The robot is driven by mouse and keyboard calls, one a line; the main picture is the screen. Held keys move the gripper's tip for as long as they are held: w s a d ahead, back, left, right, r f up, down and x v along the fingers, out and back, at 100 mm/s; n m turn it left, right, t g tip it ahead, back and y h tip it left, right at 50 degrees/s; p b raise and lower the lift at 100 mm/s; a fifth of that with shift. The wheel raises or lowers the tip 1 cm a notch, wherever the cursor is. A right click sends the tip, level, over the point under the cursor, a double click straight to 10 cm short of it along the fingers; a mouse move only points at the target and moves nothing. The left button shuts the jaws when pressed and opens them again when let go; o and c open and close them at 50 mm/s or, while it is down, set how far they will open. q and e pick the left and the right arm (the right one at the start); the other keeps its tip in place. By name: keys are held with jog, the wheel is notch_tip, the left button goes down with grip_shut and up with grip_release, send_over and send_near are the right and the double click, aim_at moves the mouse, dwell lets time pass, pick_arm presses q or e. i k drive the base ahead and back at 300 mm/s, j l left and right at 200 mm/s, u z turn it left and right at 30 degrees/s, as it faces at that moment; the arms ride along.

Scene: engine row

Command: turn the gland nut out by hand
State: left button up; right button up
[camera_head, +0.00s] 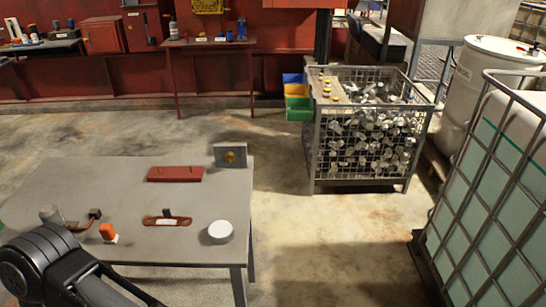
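A small grey block (219,153) stands upright at the far right corner of the grey table (120,175). A brass round fitting (230,157), which looks like the gland nut, sits in its front face. It is too small to tell how far it is screwed in. Part of my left arm shows at the lower left, over the near left of the table.
On the table are a dark red plate (175,174), an orange-brown strap-like piece (167,221), a white round lid (221,231) and an orange-capped item (107,232). A wire cage (366,140) of metal parts stands beyond. Floor right of the table is clear.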

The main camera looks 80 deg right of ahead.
aim_at(230, 157)
jog(key=z, duration=2.8)
